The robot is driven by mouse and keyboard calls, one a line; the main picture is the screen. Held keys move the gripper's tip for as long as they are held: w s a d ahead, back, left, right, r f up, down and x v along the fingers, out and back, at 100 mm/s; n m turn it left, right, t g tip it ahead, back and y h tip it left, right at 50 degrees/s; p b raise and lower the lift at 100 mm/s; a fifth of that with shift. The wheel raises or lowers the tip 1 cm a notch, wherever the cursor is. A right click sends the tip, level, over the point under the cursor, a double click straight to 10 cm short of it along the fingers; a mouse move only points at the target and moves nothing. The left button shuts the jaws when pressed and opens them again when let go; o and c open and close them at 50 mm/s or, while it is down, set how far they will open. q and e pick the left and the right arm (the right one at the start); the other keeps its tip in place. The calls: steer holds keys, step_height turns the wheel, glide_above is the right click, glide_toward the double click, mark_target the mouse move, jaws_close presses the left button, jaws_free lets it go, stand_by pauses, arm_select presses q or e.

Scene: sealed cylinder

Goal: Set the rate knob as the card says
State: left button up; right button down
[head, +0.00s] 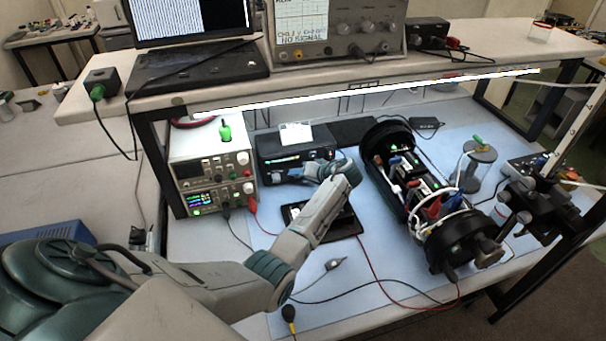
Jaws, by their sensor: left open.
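A black instrument box (268,149) stands at the back of the blue mat, right of the white power supplies. A small white card (297,133) with print too small to read is on its top. Its front has a lit green display (284,161). My left gripper (308,172) is open in front of the right part of this box, close to its face. My gripper and wrist hide that part, so I cannot make out the rate knob, its setting, or whether a finger touches it. My right gripper is out of view.
White stacked power supplies (212,167) stand left of the box. An opened black cylinder (385,142) with wiring lies to the right. A dark tablet (343,222) lies under my forearm. Loose cables cross the blue mat (385,322). A shelf (345,72) overhangs the back.

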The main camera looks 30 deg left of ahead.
arm_select(q)
jaws_close()
